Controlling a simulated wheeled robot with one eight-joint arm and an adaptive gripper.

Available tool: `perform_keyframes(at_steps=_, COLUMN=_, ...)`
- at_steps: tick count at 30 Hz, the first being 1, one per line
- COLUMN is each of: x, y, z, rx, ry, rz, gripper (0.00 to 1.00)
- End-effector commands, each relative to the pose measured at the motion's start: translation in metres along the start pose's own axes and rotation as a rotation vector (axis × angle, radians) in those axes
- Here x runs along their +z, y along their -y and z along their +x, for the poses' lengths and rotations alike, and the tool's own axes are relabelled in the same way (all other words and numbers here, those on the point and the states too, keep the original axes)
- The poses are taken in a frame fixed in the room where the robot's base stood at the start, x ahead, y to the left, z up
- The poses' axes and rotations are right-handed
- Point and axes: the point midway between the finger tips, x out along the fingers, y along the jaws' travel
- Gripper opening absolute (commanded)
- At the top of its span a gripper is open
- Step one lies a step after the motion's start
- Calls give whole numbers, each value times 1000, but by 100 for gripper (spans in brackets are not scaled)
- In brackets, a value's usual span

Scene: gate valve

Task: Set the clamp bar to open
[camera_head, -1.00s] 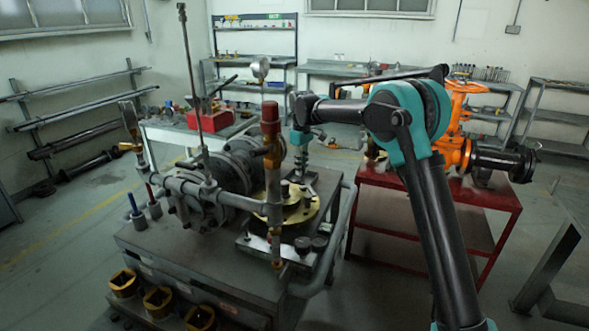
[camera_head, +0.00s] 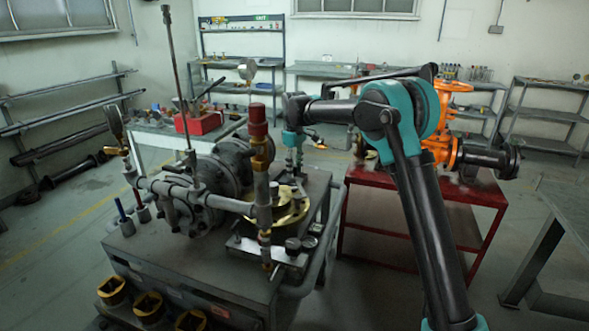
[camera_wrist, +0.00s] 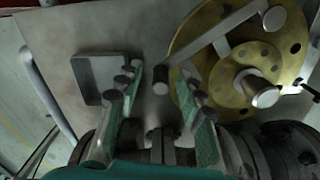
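The clamp bar (camera_wrist: 222,42) is a flat grey bar lying across a brass disc (camera_wrist: 192,38) in the wrist view. A round bolt sits at its far right end and a dark knob at its near left end. My gripper (camera_wrist: 162,75) is open, with one finger on each side of the knobbed end. I cannot tell whether either finger touches it. In the head view the brass disc (camera_head: 291,215) is partly hidden by pipework, and my gripper (camera_head: 293,165) points down above it. The bar itself is hard to make out there.
A vertical pipe with a red cap (camera_head: 258,121) stands close left of the arm. A red table (camera_head: 420,187) with an orange valve (camera_head: 445,140) stands right.

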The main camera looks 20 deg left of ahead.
Motion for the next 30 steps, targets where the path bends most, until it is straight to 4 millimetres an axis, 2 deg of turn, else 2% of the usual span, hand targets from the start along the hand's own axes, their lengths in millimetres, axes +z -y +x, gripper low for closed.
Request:
perform_keyframes(at_steps=7, x=0, y=0, z=-2, rx=0, ry=0, rz=0, gripper=38)
perform_keyframes(at_steps=11, x=0, y=0, z=-13, rx=0, ry=0, rz=0, gripper=38)
perform_keyframes(at_steps=24, x=0, y=0, z=-96, rx=0, ry=0, rz=0, gripper=38)
perform_keyframes(at_steps=30, x=0, y=0, z=-116, rx=0, ry=0, rz=0, gripper=38)
